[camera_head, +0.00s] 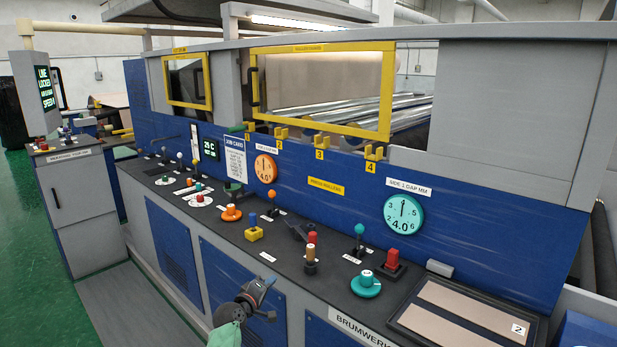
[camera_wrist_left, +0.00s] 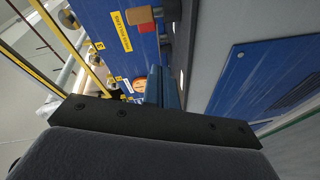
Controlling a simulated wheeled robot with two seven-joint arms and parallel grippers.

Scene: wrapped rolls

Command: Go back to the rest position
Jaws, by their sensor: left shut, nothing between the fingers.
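My left gripper (camera_head: 259,294) is in the head view at the bottom centre, in front of the console's front edge. Its fingers are shut with nothing between them. It is apart from the knobs and levers on the console top. In the left wrist view the shut fingers (camera_wrist_left: 163,88) point toward the blue machine front, which appears turned on its side. My right gripper is in neither view.
The black console top (camera_head: 290,245) carries several levers, buttons and knobs, including a teal knob (camera_head: 366,284) and a red button (camera_head: 391,262). A framed panel (camera_head: 395,322) lies at the right. A grey cabinet (camera_head: 80,190) stands left. Green floor (camera_head: 25,270) is clear.

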